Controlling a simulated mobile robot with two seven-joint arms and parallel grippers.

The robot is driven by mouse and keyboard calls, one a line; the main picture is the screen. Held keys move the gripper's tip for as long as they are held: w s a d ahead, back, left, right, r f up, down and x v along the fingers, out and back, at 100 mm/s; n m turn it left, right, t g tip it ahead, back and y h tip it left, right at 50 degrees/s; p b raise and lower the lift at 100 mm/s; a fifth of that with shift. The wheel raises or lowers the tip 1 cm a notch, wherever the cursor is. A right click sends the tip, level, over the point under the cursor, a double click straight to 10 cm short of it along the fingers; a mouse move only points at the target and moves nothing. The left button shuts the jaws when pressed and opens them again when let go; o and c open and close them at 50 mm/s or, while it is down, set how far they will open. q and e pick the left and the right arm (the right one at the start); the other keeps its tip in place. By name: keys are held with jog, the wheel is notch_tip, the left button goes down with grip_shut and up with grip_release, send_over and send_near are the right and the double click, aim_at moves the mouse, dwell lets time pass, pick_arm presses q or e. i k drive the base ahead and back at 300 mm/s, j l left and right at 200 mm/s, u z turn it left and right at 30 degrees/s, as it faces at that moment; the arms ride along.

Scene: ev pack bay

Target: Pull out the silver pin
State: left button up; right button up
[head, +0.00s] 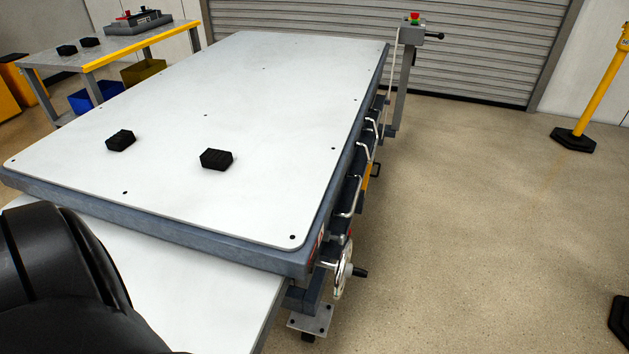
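I cannot make out a silver pin for certain in the head view. Silver bar handles (367,151) run along the right side of the large white-topped pack (270,85), and any small pin among them is too small to tell. A handwheel (343,270) is at the pack's near right corner. A dark rounded part of my own body fills the lower left. Neither of my grippers is in view.
Two black blocks (216,159) (120,140) lie on the pack top. A post with a red button (414,18) stands at the far right corner. A workbench (110,46) is at back left. A yellow post (596,85) stands right.

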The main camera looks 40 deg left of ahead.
aim_at(341, 238)
jog(key=i+u, duration=0.2)
jog(key=u, duration=0.2)
jog(key=i+u, duration=0.2)
jog(key=u, duration=0.25)
jog(key=i+u, duration=0.25)
jog(key=u, duration=0.15)
jog(key=i+l+u, duration=0.1)
jog(key=l, duration=0.4)
jog(key=l+u, duration=0.15)
jog(key=l, duration=0.35)
